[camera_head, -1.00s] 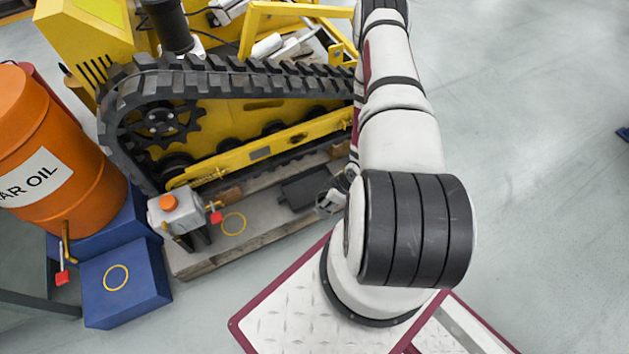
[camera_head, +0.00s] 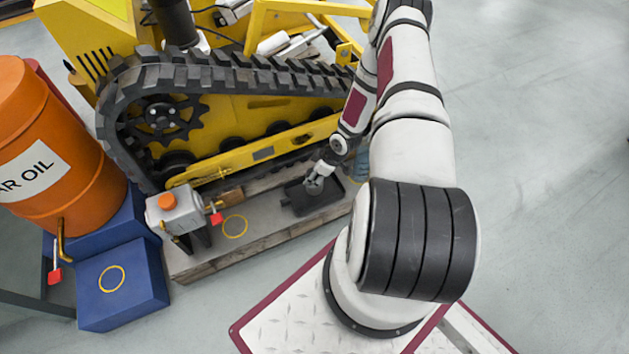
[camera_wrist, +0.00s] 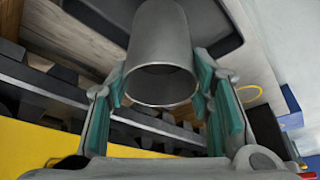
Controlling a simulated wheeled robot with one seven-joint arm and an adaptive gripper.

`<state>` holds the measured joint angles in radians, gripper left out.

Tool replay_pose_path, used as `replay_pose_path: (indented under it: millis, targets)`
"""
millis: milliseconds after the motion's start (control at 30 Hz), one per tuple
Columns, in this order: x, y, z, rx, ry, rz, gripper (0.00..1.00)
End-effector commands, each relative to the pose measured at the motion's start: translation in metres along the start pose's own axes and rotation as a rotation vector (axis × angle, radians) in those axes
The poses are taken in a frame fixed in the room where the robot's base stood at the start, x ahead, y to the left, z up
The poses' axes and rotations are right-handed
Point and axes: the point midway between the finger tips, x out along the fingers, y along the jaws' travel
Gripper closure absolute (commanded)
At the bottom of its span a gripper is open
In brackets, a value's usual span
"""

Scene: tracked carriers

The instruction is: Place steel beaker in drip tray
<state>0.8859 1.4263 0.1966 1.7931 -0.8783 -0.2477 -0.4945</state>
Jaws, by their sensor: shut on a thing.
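The steel beaker (camera_wrist: 160,45) is a plain grey metal cylinder, held between the teal pads of my gripper (camera_wrist: 160,80) in the wrist view. Its near rim faces the camera. In the head view my gripper (camera_head: 315,181) is over the black drip tray (camera_head: 298,204), and the beaker is too small there to make out clearly. The tray lies on the wooden deck beside the tracked carrier. In the wrist view the dark tray (camera_wrist: 225,42) shows behind the beaker's far end. Whether the beaker touches the tray floor cannot be told.
The yellow tracked carrier (camera_head: 250,115) stands close behind the tray. Left on the deck (camera_head: 255,238) are a yellow ring (camera_head: 235,226) and a grey can with an orange cap (camera_head: 177,212). Further left are blue steps (camera_head: 125,290) and an orange oil drum (camera_head: 60,150). The right floor is clear.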

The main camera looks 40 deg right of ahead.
Motion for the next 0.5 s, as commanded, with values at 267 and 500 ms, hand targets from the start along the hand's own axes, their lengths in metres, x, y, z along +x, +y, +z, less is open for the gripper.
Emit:
replay_pose_path:
  millis: [267, 500]
  targets:
    - [0.027, -0.002, 0.011, 0.0, 0.0, -0.002, 0.94]
    - [0.026, -0.002, 0.011, 0.0, 0.0, -0.002, 0.94]
